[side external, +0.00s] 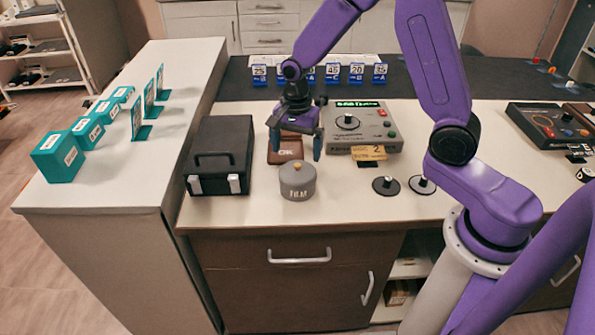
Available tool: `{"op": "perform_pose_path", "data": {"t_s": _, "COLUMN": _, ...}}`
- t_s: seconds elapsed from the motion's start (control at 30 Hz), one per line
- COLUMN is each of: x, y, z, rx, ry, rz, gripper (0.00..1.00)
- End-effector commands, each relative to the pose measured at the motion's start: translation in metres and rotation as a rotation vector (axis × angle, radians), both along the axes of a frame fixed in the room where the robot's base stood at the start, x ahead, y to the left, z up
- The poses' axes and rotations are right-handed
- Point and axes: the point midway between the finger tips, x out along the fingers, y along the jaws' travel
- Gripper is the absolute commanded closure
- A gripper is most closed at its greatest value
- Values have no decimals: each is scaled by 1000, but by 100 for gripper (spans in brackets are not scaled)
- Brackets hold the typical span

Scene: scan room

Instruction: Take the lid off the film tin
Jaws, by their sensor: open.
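The film tin (297,187) is a grey round tin marked "FILM" near the front of the white counter. Its grey lid (297,172) sits on top and has a small orange-tan knob (296,166). My gripper (296,150) points down with its blue fingers open and apart. In the picture it is above and slightly behind the tin, in front of a brown block (284,150) marked "OK". Nothing shows between the fingers except the brown block behind them. I cannot tell the exact height of the fingertips over the lid.
A black case (221,150) stands left of the tin. A grey control box (362,128) with a dial is behind right, with a yellow tag (369,153) at its front. Bare counter (340,205) lies right of the tin.

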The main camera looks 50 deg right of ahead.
Motion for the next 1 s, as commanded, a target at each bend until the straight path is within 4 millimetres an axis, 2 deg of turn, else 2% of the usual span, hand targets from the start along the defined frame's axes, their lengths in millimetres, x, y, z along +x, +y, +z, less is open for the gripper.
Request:
{"op": "perform_pose_path", "data": {"t_s": 0.17, "x": 0, "y": -1, "z": -9, "rx": 0, "ry": 1, "rz": 0, "gripper": 0}}
{"op": "perform_pose_path", "data": {"t_s": 0.53, "x": -1, "y": -3, "z": -52, "rx": -1, "ry": 3, "rz": 0, "gripper": 0}}
{"op": "perform_pose_path", "data": {"t_s": 0.87, "x": -1, "y": -3, "z": -57, "rx": 0, "ry": -1, "rz": 0, "gripper": 0}}
{"op": "perform_pose_path", "data": {"t_s": 0.97, "x": -1, "y": -3, "z": -57, "rx": 0, "ry": -1, "rz": 0, "gripper": 29}}
{"op": "perform_pose_path", "data": {"t_s": 1.0, "x": -1, "y": -3, "z": -57, "rx": 0, "ry": -1, "rz": 0, "gripper": 42}}
